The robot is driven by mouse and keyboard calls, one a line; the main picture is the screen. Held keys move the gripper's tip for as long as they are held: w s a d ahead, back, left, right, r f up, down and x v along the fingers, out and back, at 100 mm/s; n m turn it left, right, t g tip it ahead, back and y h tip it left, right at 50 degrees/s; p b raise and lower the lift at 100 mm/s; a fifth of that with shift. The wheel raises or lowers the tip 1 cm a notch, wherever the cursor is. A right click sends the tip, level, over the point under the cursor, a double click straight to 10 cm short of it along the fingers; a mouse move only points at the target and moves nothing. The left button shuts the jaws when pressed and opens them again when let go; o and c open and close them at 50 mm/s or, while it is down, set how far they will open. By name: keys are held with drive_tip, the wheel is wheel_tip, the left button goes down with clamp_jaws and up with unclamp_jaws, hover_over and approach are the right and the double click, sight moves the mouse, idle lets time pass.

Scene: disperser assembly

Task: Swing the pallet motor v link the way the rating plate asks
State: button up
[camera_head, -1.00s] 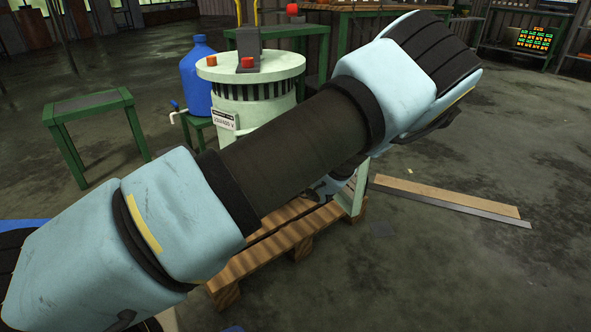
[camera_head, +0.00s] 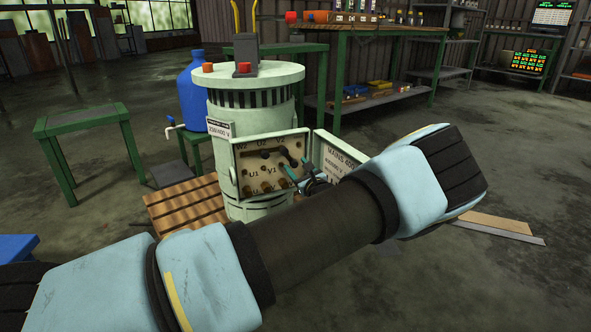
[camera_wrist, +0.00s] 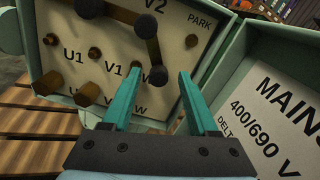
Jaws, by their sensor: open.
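The pallet motor (camera_head: 258,98) is a pale green cylinder with its terminal box (camera_head: 262,172) open. The rating plate (camera_head: 219,130) on its side reads 230/400 V. In the wrist view a dark link (camera_wrist: 151,48) runs from the V2 stud to a lower knob right of V1, near the W label. Another dark bar (camera_wrist: 118,14) runs from V2 toward the upper left. My gripper (camera_wrist: 157,84) has teal fingers, open, one each side of the link's lower knob; I cannot tell whether they touch it. My gripper also shows at the box in the head view (camera_head: 295,173).
The open lid (camera_head: 335,158) stands right of the studs, lettered MAINS and 400/690 V. The motor stands on a wooden pallet (camera_head: 170,208). A blue bottle (camera_head: 192,95) and a green table (camera_head: 85,125) are at left. A workbench (camera_head: 390,34) stands behind.

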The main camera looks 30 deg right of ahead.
drive_tip(key=shift+w, duration=0.75)
clamp_jaws()
idle(0.9)
